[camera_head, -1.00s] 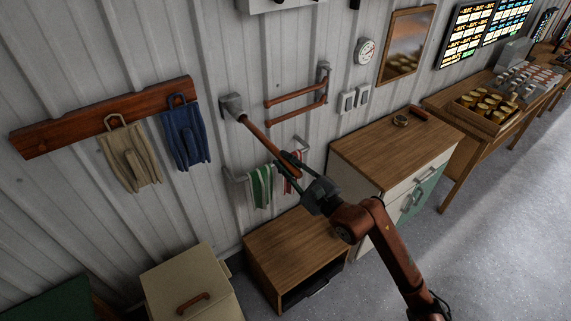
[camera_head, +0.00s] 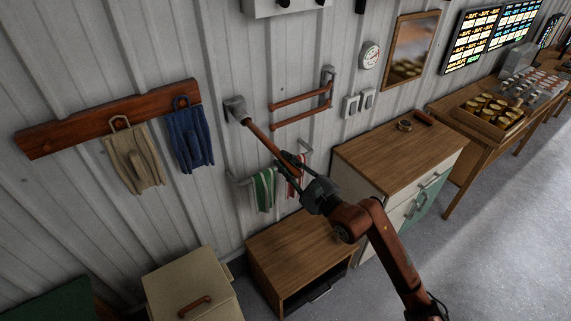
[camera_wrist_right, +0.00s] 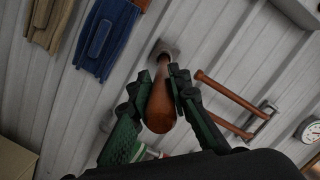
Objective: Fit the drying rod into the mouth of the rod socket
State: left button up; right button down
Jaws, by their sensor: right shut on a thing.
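The drying rod (camera_head: 262,136) is a reddish-brown bar slanting from the wall to my right gripper (camera_head: 292,164). My right gripper is shut on its near part, and the rounded near end (camera_wrist_right: 161,112) shows between the fingers in the right wrist view. The rod socket (camera_head: 235,106) is a grey wall fitting at the rod's far end, also seen in the right wrist view (camera_wrist_right: 165,47). The rod's far end meets the socket's mouth in both views. The rod covers the mouth, so I cannot tell how deep it sits. My left gripper is not in view.
A towel rail with striped towels (camera_head: 264,190) hangs below the rod. Another wall rack (camera_head: 300,105) with two bars is to its right. Gloves (camera_head: 188,140) hang at left. A low wooden cabinet (camera_head: 290,250) and a taller one (camera_head: 395,155) stand below and right.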

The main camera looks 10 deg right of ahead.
aim_at(273, 150)
jog(key=shift+f+b+x, duration=0.1)
jog(key=shift+b+x, duration=0.1)
jog(key=shift+x, duration=0.7)
jog(key=shift+f+b+x, duration=0.15)
jog(key=shift+b+x, duration=0.05)
jog(key=shift+x, duration=0.75)
jog(key=shift+w+d, duration=0.1)
jog(key=shift+d, duration=0.05)
jog(key=c, duration=1.7)
grip_release()
jog(key=shift+c, duration=0.2)
jog(key=shift+d, duration=0.1)
jog(key=shift+v, duration=3)
jog(key=shift+r, duration=0.1)
